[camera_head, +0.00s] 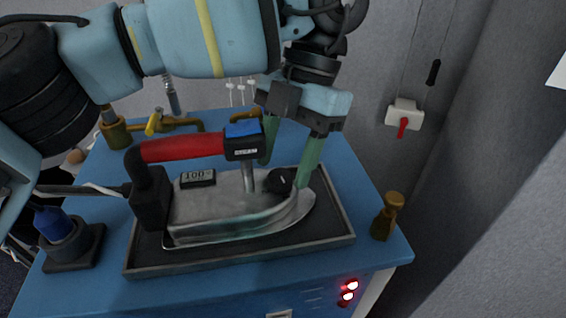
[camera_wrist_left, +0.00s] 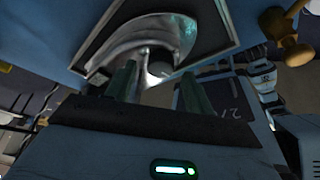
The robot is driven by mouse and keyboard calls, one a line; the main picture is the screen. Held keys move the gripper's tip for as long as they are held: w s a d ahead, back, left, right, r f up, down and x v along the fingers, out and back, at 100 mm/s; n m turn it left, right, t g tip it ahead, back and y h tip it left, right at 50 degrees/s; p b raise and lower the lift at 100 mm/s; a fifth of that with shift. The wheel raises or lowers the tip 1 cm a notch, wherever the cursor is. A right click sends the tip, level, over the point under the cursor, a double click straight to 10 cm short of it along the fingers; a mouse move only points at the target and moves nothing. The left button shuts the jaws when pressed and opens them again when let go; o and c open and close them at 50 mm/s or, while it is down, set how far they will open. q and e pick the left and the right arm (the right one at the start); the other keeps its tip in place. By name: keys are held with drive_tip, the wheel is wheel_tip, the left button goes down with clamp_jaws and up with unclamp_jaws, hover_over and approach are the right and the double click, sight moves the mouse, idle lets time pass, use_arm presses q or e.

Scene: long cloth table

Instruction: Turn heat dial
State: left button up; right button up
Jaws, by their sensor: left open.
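A silver iron (camera_head: 235,212) with a red handle (camera_head: 182,147) stands on a dark framed tray (camera_head: 335,232). The black heat dial (camera_head: 280,181) sits on top of the iron, toward its right end. A small display (camera_head: 198,178) on the iron reads about 100. My left gripper (camera_head: 284,173) is open above the iron, with its green fingers on either side of the dial. I cannot tell whether they touch it. My right gripper is not in view.
The tray rests on a blue table (camera_head: 200,296). A brass piece (camera_head: 385,218) stands at the right edge, brass fittings (camera_head: 165,124) at the back left, and a blue-topped stand (camera_head: 68,242) at the left. A white box with a red switch (camera_head: 404,116) hangs on the wall.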

use_arm(q)
drive_tip(key=shift+s+a+f, duration=0.15)
drive_tip(key=shift+s+f, duration=0.05)
drive_tip(key=shift+f, duration=0.35)
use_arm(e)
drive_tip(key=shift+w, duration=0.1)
use_arm(q)
drive_tip(key=shift+c, duration=0.3)
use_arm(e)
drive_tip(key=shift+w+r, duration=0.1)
use_arm(q)
drive_tip(key=shift+c, duration=1.1)
drive_tip(key=c, duration=0.7)
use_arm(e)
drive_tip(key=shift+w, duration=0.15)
